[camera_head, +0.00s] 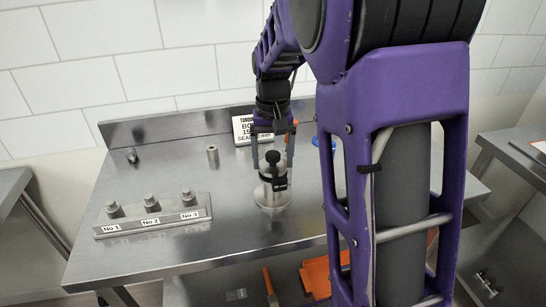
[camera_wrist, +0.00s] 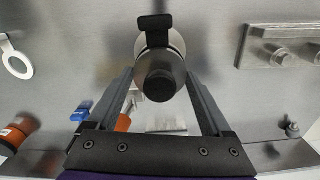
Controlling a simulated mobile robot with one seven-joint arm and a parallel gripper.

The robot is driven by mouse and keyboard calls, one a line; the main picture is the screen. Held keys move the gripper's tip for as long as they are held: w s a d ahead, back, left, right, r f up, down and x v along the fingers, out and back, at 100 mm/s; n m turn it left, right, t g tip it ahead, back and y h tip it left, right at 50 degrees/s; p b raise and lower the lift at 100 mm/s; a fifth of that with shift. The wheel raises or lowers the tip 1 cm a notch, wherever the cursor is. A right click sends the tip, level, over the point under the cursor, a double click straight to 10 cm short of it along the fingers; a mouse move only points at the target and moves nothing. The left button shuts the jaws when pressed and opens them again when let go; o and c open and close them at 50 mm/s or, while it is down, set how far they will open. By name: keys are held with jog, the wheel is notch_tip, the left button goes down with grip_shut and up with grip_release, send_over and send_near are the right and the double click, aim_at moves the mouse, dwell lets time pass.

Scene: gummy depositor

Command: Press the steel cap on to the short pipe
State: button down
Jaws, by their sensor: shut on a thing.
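A short steel pipe (camera_head: 268,196) stands upright near the middle of the steel table. A black clamp or latch (camera_head: 280,183) sits on its side and also shows in the wrist view (camera_wrist: 153,28). The steel cap, with a black knob (camera_head: 272,158) on top, is at the pipe's upper end; the knob also shows in the wrist view (camera_wrist: 160,87). My gripper (camera_head: 273,166) points down, with a finger on either side of the cap, and is shut on it. Whether the cap is fully seated cannot be told.
A small steel cylinder (camera_head: 212,155) and a sign (camera_head: 241,130) are behind. Table space left of the pipe is clear.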

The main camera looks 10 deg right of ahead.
aim_at(273, 154)
jog(key=shift+f, duration=0.35)
grip_release()
jog(key=shift+r, duration=0.1)
notch_tip(273, 154, up, 17)
jog(key=p, duration=0.2)
jog(key=shift+r, duration=0.15)
dwell(0.3)
